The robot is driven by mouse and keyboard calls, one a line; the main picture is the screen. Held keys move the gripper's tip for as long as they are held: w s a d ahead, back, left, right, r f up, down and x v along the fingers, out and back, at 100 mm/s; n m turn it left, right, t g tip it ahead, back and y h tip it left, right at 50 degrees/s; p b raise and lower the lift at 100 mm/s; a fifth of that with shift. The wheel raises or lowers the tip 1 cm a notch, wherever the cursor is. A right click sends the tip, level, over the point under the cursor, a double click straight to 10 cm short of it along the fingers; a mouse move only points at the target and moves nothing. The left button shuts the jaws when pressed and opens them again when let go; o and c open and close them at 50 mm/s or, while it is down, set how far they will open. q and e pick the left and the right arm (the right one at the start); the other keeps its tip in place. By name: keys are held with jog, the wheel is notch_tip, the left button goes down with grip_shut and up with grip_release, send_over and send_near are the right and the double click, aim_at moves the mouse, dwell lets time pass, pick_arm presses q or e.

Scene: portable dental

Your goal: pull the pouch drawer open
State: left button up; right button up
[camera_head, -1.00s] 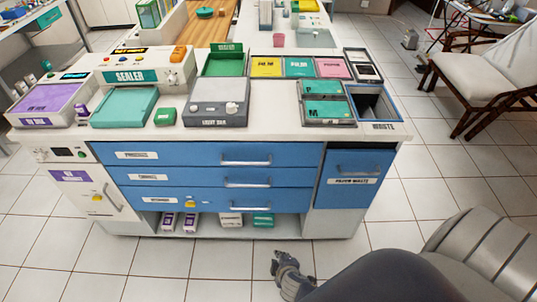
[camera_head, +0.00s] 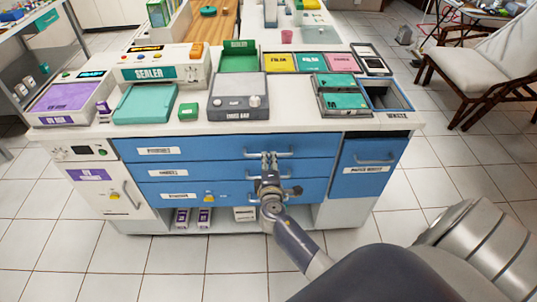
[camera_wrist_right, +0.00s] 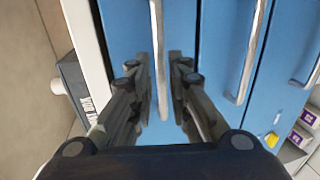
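The blue top drawer (camera_head: 205,149), whose small label seems to read pouches, is closed in the cabinet front. Its silver bar handle (camera_head: 284,153) is at my right gripper (camera_head: 269,158). In the right wrist view the top handle (camera_wrist_right: 159,60) runs between the two fingertips of my right gripper (camera_wrist_right: 160,75). The fingers are apart, one on each side of the bar, with gaps showing. My right gripper hides part of the middle and lower drawer handles in the head view. My left gripper is not in view.
Closed blue middle (camera_head: 215,172) and bottom (camera_head: 230,190) drawers lie below. A waste drawer (camera_head: 365,185) is at the right. The white countertop (camera_head: 220,127) above carries a sealer, trays and a scale. Tiled floor in front is clear.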

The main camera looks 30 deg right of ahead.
aim_at(269, 155)
jog(key=shift+x, duration=2)
grip_shut()
